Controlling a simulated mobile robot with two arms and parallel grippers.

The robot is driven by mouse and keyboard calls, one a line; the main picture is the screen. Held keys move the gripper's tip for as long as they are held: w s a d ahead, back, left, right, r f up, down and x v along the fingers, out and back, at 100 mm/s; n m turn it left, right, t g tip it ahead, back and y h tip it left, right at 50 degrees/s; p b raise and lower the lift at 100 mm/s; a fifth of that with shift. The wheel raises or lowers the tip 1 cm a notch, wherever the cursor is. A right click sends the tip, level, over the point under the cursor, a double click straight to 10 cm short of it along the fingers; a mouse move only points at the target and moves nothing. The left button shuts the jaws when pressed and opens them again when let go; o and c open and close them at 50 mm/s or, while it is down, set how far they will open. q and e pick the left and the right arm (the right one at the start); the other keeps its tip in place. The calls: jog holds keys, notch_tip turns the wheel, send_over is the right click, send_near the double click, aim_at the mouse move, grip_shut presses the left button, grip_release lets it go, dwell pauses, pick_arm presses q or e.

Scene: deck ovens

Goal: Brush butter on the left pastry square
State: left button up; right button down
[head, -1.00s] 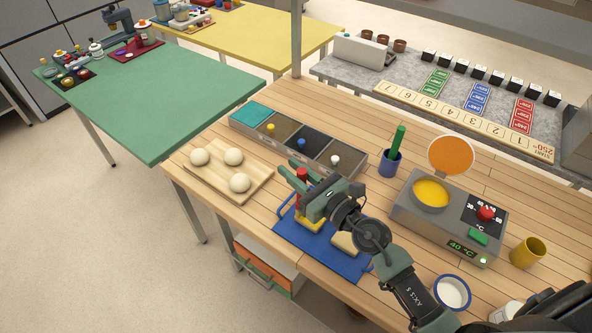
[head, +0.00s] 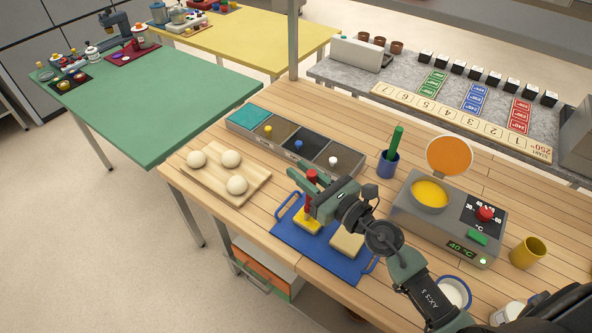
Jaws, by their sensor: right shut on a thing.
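A blue tray (head: 325,261) with raised handles lies on the wooden worktop. The left pastry square (head: 303,226) lies on it and looks yellow; its upper part is covered by my gripper and the brush. The right pastry square (head: 346,244) beside it is paler. My right gripper (head: 313,197) is shut on a red-handled brush (head: 311,176), held roughly upright over the left square. Whether the brush tip touches the pastry I cannot tell. My left gripper is not in view.
The butter bowl (head: 430,194) sits on a grey warmer with a red knob (head: 485,213). A blue cup (head: 388,165) holds a green-handled tool. A board (head: 218,200) with dough balls, a compartment box (head: 300,154) and a yellow cup (head: 527,253) stand around the tray.

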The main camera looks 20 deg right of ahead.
aim_at(315, 178)
jog(key=shift+b+v, duration=0.35)
jog(key=shift+v, duration=0.65)
jog(key=shift+s+d, duration=0.45)
jog(key=shift+d, duration=0.1)
jog(key=shift+w, duration=0.1)
jog(key=shift+w+d, duration=0.2)
jog(key=shift+w, duration=0.05)
jog(key=shift+w, duration=0.1)
